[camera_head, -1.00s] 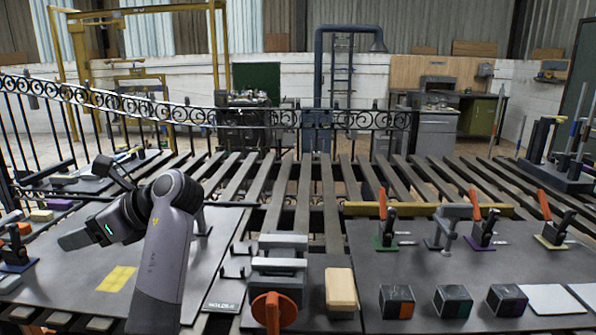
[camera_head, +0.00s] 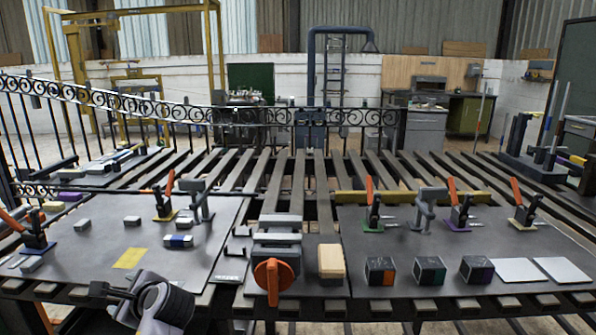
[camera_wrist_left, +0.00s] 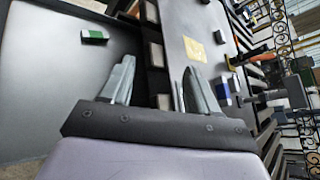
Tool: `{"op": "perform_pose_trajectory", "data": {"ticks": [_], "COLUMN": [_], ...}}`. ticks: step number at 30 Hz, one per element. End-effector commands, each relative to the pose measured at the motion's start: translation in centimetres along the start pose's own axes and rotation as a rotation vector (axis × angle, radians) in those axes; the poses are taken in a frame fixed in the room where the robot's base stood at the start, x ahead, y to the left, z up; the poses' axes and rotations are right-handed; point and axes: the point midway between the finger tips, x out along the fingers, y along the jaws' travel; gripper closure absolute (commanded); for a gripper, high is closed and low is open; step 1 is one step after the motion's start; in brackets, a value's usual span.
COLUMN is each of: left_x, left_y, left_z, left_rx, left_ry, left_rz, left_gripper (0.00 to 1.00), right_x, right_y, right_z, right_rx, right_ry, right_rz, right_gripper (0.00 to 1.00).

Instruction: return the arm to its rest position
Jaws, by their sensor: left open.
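My left arm (camera_head: 160,303) shows at the bottom of the head view, in front of the left work plate's front edge. In the left wrist view my left gripper (camera_wrist_left: 160,85) has its two fingers spread apart with nothing between them. The left plate (camera_head: 210,255) holds a yellow square (camera_head: 130,258), a blue-and-white block (camera_head: 178,241) and several small grey blocks. The yellow square also shows in the left wrist view (camera_wrist_left: 194,50). My right gripper is not in view.
An orange-knobbed vise (camera_head: 277,245) and a wooden block (camera_head: 331,261) stand mid-bench. Orange-handled clamps (camera_head: 373,205) and several dark cubes (camera_head: 380,270) stand on the right plate. A small green block (camera_wrist_left: 94,36) lies on a grey surface in the wrist view.

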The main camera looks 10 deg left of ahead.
Motion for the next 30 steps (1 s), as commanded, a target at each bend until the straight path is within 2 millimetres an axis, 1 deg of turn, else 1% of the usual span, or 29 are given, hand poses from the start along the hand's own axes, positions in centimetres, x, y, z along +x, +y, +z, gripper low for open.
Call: {"op": "perform_pose_trajectory", "data": {"ticks": [1, 2, 3, 5, 6, 8, 9, 11, 12, 14, 15, 19, 21, 24, 27, 30], "left_x": [0.2, 0.3, 0.2, -0.2, -0.6, -1.3, -2.0, -3.2, -4.0, -5.6, -6.7, -10.5, -12.4, -14.7, -16.2, -16.9], "left_y": [1.6, 2.3, 3.4, 5.0, 6.2, 8.1, 9.4, 11.4, 12.8, 14.9, 16.3, 20.7, 22.7, 24.8, 26.0, 26.6], "left_z": [-2.3, -3.5, -5.1, -7.5, -9.1, -11.2, -12.6, -14.4, -15.5, -17.0, -17.8, -19.6, -20.0, -20.2, -20.1, -19.9], "left_rx": [-0.051, -0.092, -0.149, -0.238, -0.301, -0.399, -0.468, -0.574, -0.649, -0.763, -0.842, -1.104, -1.239, -1.396, -1.506, -1.563], "left_ry": [0.058, 0.097, 0.150, 0.239, 0.300, 0.395, 0.462, 0.560, 0.626, 0.722, 0.784, 0.962, 1.034, 1.103, 1.140, 1.155], "left_rz": [-0.039, -0.061, -0.085, -0.114, -0.123, -0.127, -0.121, -0.100, -0.078, -0.031, 0.007, 0.175, 0.277, 0.408, 0.504, 0.554], "left_gripper": [0.40, 0.40, 0.40, 0.40, 0.40, 0.40, 0.40, 0.40, 0.40, 0.40, 0.40, 0.40, 0.40, 0.40, 0.40, 0.40], "right_x": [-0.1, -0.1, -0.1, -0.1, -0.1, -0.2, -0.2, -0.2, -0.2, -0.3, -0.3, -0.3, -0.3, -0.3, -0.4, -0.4], "right_y": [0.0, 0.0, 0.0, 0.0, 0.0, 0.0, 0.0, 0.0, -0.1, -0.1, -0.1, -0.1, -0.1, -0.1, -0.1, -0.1], "right_z": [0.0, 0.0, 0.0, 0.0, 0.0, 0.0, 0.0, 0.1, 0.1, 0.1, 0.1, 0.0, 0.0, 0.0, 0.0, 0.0], "right_rx": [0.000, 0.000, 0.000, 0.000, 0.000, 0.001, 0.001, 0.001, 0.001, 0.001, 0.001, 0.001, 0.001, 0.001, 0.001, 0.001], "right_ry": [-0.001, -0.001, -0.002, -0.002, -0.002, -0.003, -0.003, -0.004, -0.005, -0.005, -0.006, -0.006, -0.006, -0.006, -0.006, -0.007], "right_rz": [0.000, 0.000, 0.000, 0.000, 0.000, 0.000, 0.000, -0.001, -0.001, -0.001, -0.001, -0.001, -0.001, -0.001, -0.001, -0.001], "right_gripper": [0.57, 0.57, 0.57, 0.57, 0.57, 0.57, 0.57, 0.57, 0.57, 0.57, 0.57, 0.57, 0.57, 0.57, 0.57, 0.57]}}
